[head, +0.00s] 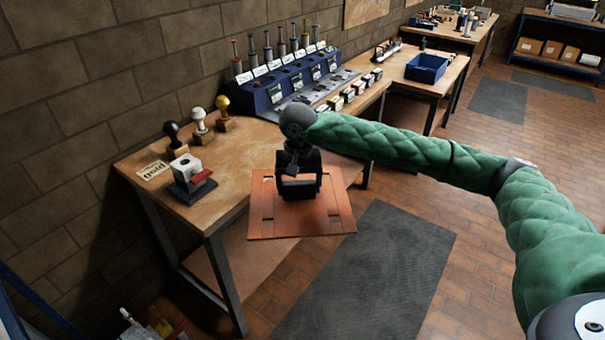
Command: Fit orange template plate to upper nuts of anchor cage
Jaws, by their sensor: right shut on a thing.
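The orange template plate (335,222) is a flat square sheet with slots. It appears level, overlapping the front edge of the wooden workbench in the head view. My right gripper (299,192), dark grey on a green-sleeved arm from the right, is shut on the plate from above and hides its middle. I cannot tell the plate's exact height against the bench. I see no anchor cage or upper nuts in this view. My left gripper is not in view.
The workbench (135,175) carries knobbed stamps (200,124), a small grey-white device (188,176), a dark blue tool rack (290,80) and a blue bin (427,68). A grey mat (370,270) lies on clear brick floor. A block wall stands behind the bench.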

